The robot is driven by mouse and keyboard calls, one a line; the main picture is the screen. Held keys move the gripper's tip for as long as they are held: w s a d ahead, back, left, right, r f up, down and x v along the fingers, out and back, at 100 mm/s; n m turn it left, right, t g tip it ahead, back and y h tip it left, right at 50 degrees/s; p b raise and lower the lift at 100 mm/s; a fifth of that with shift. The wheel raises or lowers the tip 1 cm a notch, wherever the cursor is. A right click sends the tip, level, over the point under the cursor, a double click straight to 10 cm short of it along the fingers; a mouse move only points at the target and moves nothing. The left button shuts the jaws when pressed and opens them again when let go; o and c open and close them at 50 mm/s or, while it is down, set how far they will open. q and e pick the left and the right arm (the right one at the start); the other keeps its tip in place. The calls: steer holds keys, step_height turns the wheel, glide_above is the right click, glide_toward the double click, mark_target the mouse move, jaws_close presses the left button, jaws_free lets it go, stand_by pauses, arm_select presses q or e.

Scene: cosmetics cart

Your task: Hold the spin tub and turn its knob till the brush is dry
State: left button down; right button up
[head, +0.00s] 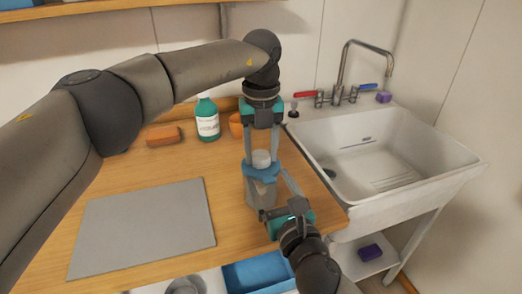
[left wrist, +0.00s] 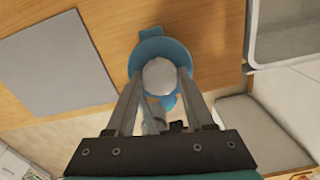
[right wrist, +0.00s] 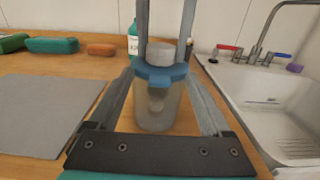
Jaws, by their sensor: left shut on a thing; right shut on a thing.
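The spin tub (head: 261,190) stands upright on the wooden counter near the sink, a clear grey body with a blue lid (right wrist: 160,74) and a pale round knob (head: 261,158) on top. My left gripper (head: 262,153) comes down from above and is shut on the knob, which also shows between its fingers in the left wrist view (left wrist: 160,76). My right gripper (right wrist: 157,95) is shut on the tub's body from the front, a finger on each side. A pale shape shows dimly through the tub wall in the right wrist view; I cannot tell if it is the brush.
A white sink (head: 385,150) with red and blue tap handles is at the right. A green bottle (head: 207,120) and an orange-brown block (head: 163,136) stand behind the tub. A grey mat (head: 145,225) lies at left. A blue tray (head: 258,273) is at the front.

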mark_target(261, 155)
arm_select(q)
steer(key=shift+s+d+n, duration=0.1)
steer(key=shift+s+n, duration=0.05)
steer(key=shift+n, duration=0.65)
steer(key=shift+c, duration=1.3)
jaws_free()
step_height(261, 155, up, 12)
